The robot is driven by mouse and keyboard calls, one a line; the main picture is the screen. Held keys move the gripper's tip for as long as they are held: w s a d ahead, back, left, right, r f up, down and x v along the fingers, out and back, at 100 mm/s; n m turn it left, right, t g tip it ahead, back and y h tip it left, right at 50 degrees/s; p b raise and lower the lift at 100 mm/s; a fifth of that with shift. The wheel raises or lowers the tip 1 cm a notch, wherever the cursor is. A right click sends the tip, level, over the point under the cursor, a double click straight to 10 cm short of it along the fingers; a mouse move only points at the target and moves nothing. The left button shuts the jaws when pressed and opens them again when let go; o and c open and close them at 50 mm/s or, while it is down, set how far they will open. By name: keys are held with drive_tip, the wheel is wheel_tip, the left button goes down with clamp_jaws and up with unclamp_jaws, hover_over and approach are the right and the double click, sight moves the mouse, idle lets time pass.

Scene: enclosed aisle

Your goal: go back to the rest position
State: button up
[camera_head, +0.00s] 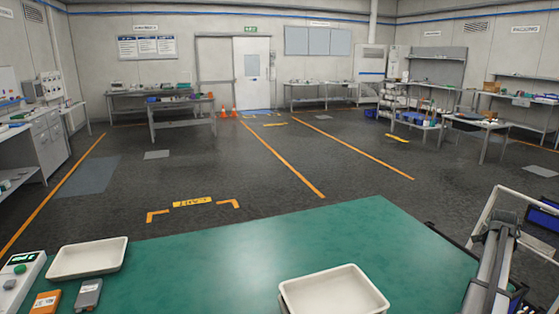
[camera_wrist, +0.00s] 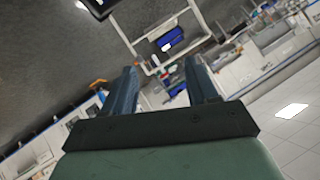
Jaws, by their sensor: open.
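My gripper (camera_wrist: 161,92) shows in the wrist view with its two dark fingers apart and nothing between them. The wrist view is tilted and looks out over the room, with floor, benches and shelving beyond the fingers. In the head view a grey arm part stands at the right edge, beside the green table (camera_head: 230,262). The gripper's fingers cannot be made out in the head view.
On the green table are a white tray (camera_head: 88,258) at the left and a white bin (camera_head: 333,290) at the front middle. An orange box (camera_head: 45,302), a grey box (camera_head: 88,294) and a device with a green display (camera_head: 20,270) sit at the front left. The table's middle is clear.

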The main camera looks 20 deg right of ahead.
drive_tip(key=s+d+f+m+g+y, duration=0.15)
drive_tip(key=s+f+g, duration=0.35)
drive_tip(key=s+f, duration=1.5)
drive_tip(key=s+a+f+y, duration=0.25)
drive_tip(key=a+f, duration=0.65)
drive_tip(key=f, duration=0.5)
drive_tip(key=s+a+f+y, duration=0.2)
drive_tip(key=s+a+f, duration=0.2)
drive_tip(key=a+f, duration=0.75)
drive_tip(key=w+a+f+n+g+y, duration=0.1)
drive_tip(key=w+a+n+y, duration=0.15)
drive_tip(key=a, duration=0.65)
drive_tip(key=w+a+f+n+g+y, duration=0.1)
drive_tip(key=w+a, duration=0.2)
drive_tip(key=a, duration=0.5)
drive_tip(key=w+a+f+n+g+y, duration=0.1)
drive_tip(key=w+a+f+g, duration=0.15)
drive_tip(key=a, duration=0.65)
drive_tip(key=s+a+f+n, duration=0.1)
drive_tip(key=a+n, duration=0.7)
drive_tip(key=a, duration=1.1)
drive_tip(key=s+a+f+n+g, duration=0.1)
drive_tip(key=a+f+n, duration=0.2)
drive_tip(key=a+n, duration=0.6)
drive_tip(key=shift+s+a, duration=0.35)
drive_tip(key=shift+a, duration=5.15)
